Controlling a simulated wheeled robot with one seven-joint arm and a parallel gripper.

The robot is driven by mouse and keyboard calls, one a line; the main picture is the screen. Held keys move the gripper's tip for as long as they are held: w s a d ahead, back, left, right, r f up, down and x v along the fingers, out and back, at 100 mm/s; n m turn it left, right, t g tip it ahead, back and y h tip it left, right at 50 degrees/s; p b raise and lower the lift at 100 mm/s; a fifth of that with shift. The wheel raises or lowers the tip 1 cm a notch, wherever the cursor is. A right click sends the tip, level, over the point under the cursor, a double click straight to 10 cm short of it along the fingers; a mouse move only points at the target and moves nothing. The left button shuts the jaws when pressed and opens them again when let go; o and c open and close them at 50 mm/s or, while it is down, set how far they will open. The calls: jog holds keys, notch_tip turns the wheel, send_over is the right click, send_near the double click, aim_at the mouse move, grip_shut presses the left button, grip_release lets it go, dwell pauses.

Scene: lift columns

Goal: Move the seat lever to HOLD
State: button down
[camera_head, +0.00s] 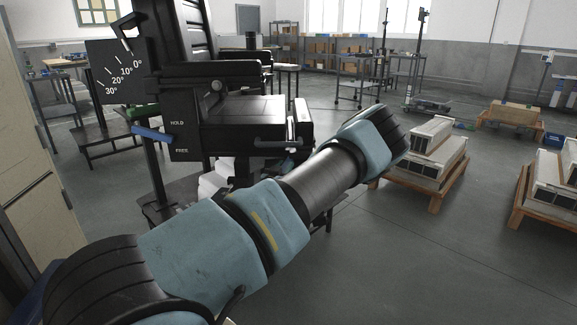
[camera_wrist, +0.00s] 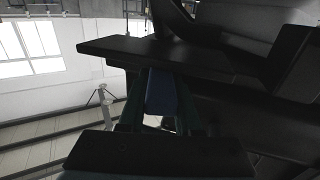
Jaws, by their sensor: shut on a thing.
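The seat lever (camera_head: 152,133) is a short blue bar at the left side of the black seat unit, tilted slightly down to the right. It stands beside a black plate (camera_head: 179,138) marked HOLD above and FREE below, at a height nearer HOLD. In the wrist view a blue bar, seemingly this lever (camera_wrist: 161,92), lies between the dark jaws of my gripper (camera_wrist: 160,97), which is shut on it.
Loaded pallets (camera_head: 428,160) stand at the right. The floor between is open.

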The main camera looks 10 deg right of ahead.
jog(key=shift+w+a+m+g+h, duration=0.2)
jog(key=shift+m+g+h, duration=0.35)
jog(key=shift+h, duration=0.25)
jog(key=shift+a, duration=0.1)
jog(key=c, duration=0.6)
grip_release()
jog(key=shift+a, duration=0.1)
jog(key=v, duration=1)
jog(key=shift+s+a, duration=0.2)
jog(key=shift+s, duration=0.1)
